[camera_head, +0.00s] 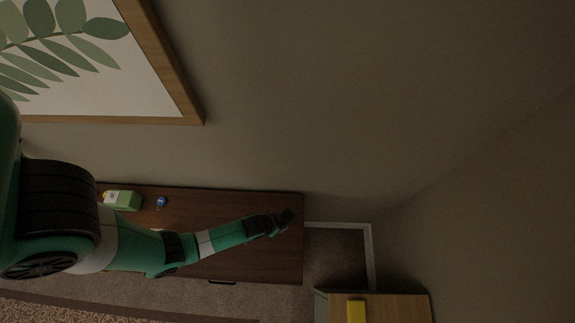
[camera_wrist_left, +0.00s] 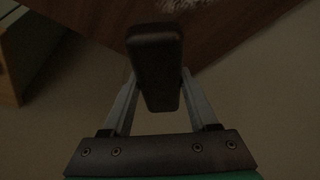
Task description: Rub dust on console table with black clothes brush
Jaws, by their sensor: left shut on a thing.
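The console table (camera_head: 240,268) is the long dark brown top along the wall in the head view; it also shows at the top of the left wrist view (camera_wrist_left: 215,35). My left gripper (camera_head: 277,220) is over its right end. It is shut on the black clothes brush (camera_wrist_left: 155,65), a dark block between the two fingers in the left wrist view. In the head view the brush (camera_head: 288,213) is a small dark shape at the fingertips. Pale dust (camera_wrist_left: 182,5) shows on the table at the top edge of the wrist view. I cannot tell whether the brush touches the table. My right gripper is out of view.
A green box (camera_head: 126,200) and a small blue object (camera_head: 161,202) stand on the table's left part, behind my arm. A lighter wooden unit (camera_head: 400,308) with a yellow object (camera_head: 356,310) is at lower right. A framed leaf picture (camera_head: 160,60) hangs on the wall.

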